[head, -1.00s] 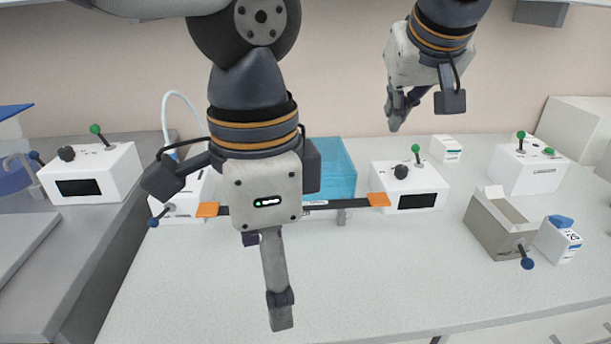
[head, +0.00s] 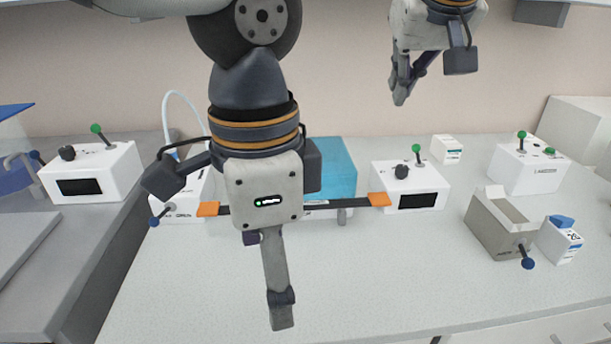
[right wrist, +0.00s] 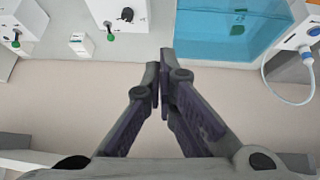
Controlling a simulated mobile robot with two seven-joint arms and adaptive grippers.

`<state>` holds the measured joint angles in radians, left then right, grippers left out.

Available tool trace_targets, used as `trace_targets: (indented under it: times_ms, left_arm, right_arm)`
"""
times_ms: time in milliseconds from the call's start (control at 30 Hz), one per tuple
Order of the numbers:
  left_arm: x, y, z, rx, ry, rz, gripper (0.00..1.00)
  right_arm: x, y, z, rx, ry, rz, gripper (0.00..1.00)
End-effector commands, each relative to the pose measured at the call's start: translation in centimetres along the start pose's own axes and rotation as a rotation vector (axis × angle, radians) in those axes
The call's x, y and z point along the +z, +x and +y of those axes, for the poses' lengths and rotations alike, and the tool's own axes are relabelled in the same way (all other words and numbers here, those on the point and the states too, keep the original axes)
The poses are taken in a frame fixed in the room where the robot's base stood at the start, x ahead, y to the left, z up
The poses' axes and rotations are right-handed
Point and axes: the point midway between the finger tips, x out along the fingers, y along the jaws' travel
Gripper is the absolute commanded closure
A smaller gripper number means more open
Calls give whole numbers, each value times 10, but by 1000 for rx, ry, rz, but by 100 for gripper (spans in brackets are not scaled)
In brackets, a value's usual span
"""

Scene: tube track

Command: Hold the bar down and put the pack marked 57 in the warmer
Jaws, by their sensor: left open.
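A dark bar with orange ends (head: 350,204) runs level in front of a blue tank (head: 336,165). My left gripper (head: 215,255) is open in front of the bar and hides its middle; I cannot tell whether it touches. My right gripper (head: 400,95) is raised at the back right, and its fingertips meet with nothing between them in the right wrist view (right wrist: 160,68). A white pack (head: 447,149) stands at the back; I can read no 57. Which thing is the warmer is unclear.
White boxes with knobs and green-tipped levers stand left (head: 92,172), centre right (head: 410,187) and right (head: 530,165). An open grey-brown box (head: 495,225) stands beside a blue-topped white pack (head: 560,242) with an unclear number. The front table is clear.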

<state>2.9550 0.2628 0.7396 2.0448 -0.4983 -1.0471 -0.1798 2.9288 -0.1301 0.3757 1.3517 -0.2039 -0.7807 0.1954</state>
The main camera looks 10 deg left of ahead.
Motion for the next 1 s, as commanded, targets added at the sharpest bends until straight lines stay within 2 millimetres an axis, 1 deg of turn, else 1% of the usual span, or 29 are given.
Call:
trace_targets:
  times_ms: [633,1000]
  left_arm:
    - [0,0,0,0,0,0,19]
    - [0,0,0,0,0,0,19]
  right_arm:
    - [-15,-20,2,0,-1,1,100]
    - [-16,-22,2,0,-1,-1,100]
